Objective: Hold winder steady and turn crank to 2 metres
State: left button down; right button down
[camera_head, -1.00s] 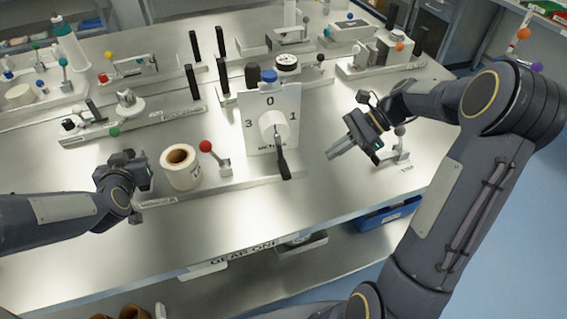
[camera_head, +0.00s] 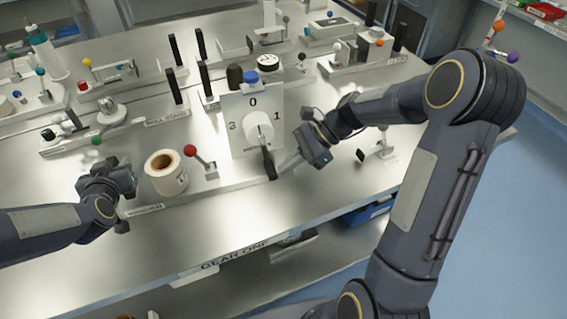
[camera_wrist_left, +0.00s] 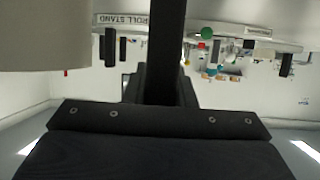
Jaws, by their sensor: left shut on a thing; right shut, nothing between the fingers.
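The winder has an upright white dial plate (camera_head: 236,112) marked 0 at top, 1 at right and 3 at left; its lower marking is covered by the crank. A white hub (camera_head: 257,127) carries the crank, whose black handle (camera_head: 267,160) hangs at the bottom. A paper roll (camera_head: 166,174) and a red-knobbed lever (camera_head: 191,151) stand on the winder's base (camera_head: 205,183). My left gripper (camera_head: 128,183) is shut at the base's left end; the gripped part is hidden. My right gripper (camera_head: 281,168) is shut and empty, fingertips close beside the crank handle; contact is unclear.
Other fixtures with black posts (camera_head: 204,84) and coloured knobs stand behind the winder. A small stand (camera_head: 381,150) is to the right of my right gripper. The table's front strip (camera_head: 285,212) is clear. A blue bin (camera_head: 367,212) sits below.

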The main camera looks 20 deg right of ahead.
pick_arm(q)
jog(key=shift+s+a+f, duration=0.2)
jog(key=shift+f, duration=0.4)
pick_arm(e)
jog(key=shift+a+f, duration=0.25)
jog(key=shift+a, duration=0.5)
jog(key=shift+w, duration=0.1)
jog(key=shift+d, duration=0.45)
jog(key=d, duration=0.2)
jog(key=d+f, duration=0.1)
jog(key=shift+s+d, duration=0.1)
jog(key=shift+s, duration=0.15)
jog(key=d+f+v, duration=0.1)
jog(key=v, duration=0.9)
pick_arm(q)
jog(key=shift+w+r, duration=0.1)
jog(key=shift+r, duration=0.25)
pick_arm(e)
jog(key=shift+a+r, duration=0.15)
pick_arm(q)
jog(key=c, duration=1.2)
grip_release()
jog(key=shift+o, duration=0.4)
jog(key=shift+r, duration=0.2)
